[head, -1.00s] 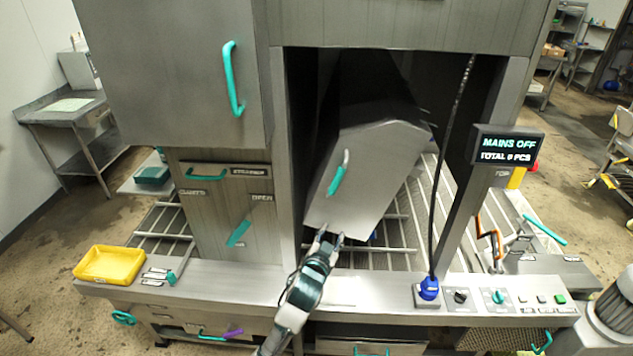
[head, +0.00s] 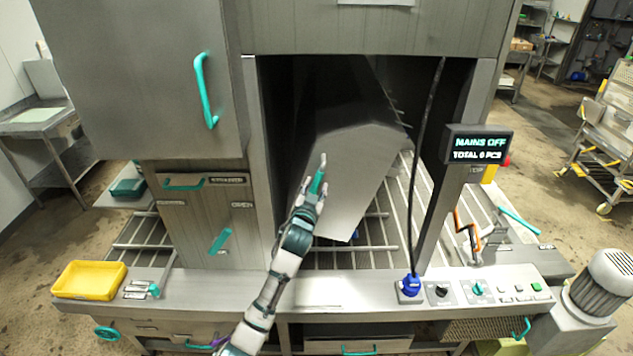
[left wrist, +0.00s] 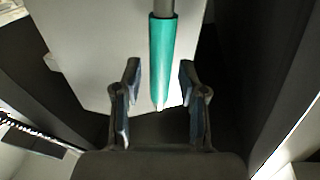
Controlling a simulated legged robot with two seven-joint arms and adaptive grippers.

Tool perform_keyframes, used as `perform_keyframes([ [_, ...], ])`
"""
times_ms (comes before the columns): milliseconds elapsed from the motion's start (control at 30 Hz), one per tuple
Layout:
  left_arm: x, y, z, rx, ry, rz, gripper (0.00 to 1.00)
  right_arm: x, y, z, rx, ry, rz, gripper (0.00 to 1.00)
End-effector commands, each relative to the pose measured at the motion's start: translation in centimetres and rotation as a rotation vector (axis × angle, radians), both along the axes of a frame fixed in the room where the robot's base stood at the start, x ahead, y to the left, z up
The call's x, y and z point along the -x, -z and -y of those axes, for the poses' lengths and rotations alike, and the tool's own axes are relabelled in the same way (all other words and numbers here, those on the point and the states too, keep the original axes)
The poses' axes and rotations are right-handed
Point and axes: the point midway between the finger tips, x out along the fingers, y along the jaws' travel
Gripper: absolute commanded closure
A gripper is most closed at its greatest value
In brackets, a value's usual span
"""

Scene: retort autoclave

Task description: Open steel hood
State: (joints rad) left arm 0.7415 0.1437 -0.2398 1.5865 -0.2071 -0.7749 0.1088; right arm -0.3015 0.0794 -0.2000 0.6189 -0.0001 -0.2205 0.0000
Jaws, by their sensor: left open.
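The steel hood (head: 352,165) is a grey box-like cover inside the machine's central opening, tilted above the roller conveyor. Its teal handle (head: 318,182) is on the front face. My left gripper (head: 310,192) is at the handle, and partly hides its lower part. In the left wrist view the teal handle (left wrist: 162,60) runs down between the two open fingers (left wrist: 160,100), with its lower end between the fingertips. Gaps show on both sides of it, so the fingers are not closed on it. My right gripper is not in view.
A dark cable (head: 413,190) hangs at the opening's right side down to a blue plug (head: 409,285). A display (head: 478,146) reads "MAINS OFF". A yellow tray (head: 90,280) sits on the left of the front ledge (head: 330,290). The opening's side posts flank the hood closely.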

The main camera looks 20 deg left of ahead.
Motion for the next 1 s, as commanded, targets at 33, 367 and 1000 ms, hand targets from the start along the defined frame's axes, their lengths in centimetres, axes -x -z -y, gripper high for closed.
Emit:
perform_keyframes([
  [33,-0.7,-0.1,0.0,-0.001,0.000,-0.001,0.59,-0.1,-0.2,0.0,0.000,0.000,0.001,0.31],
  [367,-2.4,0.0,-0.2,-0.001,0.000,0.001,0.59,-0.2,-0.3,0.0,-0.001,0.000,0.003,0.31],
  [1000,-2.5,0.2,0.3,-0.013,0.002,-0.006,1.00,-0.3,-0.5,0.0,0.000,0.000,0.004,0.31],
])
